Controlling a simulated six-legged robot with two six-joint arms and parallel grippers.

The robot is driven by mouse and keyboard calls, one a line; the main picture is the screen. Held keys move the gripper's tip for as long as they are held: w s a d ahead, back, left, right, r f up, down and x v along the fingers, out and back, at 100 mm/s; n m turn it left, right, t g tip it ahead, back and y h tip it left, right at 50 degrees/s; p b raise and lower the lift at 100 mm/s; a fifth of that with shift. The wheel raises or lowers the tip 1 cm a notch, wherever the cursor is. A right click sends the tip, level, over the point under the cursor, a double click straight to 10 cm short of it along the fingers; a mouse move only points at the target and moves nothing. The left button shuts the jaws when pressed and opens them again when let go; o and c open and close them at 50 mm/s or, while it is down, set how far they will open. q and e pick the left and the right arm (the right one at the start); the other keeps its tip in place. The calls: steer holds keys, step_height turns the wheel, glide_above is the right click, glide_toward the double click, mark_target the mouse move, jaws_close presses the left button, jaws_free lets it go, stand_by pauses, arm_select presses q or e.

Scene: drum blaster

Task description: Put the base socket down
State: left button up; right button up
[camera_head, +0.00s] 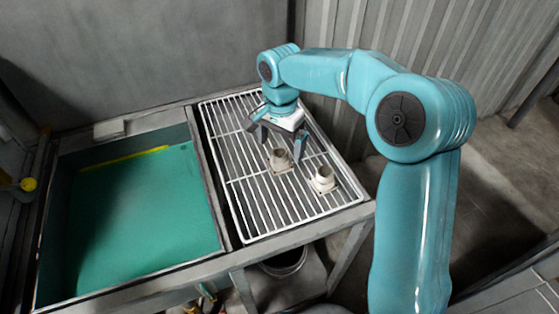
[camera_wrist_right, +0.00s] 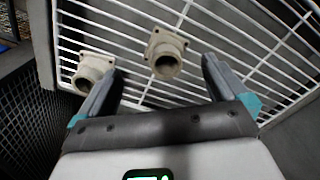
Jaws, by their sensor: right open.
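Two beige base sockets, each a short tube on a flange, stand on the white wire rack (camera_head: 241,192). One base socket (camera_head: 280,159) is near the rack's middle, and the other base socket (camera_head: 323,179) is nearer its front right. My right gripper (camera_head: 277,146) is open just above and behind the middle socket. In the right wrist view, one socket (camera_wrist_right: 165,53) lies ahead between the spread fingers, apart from both. The other socket (camera_wrist_right: 93,70) is partly hidden behind the left finger. My left gripper is out of view.
A basin (camera_head: 140,215) with a green bottom and a yellow strip (camera_head: 125,158) lies left of the rack. A dark bucket (camera_head: 284,262) stands below the rack's front edge. A corrugated wall rises behind. The rack's left and front parts are clear.

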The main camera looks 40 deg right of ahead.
mark_target(280, 152)
steer(key=f, duration=0.4)
steer(key=w+f, duration=0.1)
steer(key=f, duration=0.1)
steer(key=shift+d+f, duration=0.25)
steer(key=shift+f, duration=0.05)
steer(key=shift+s, duration=0.1)
steer(key=c, duration=1.5)
steer(key=shift+o, duration=0.2)
step_height(280, 152, up, 20)
steer(key=p, duration=0.2)
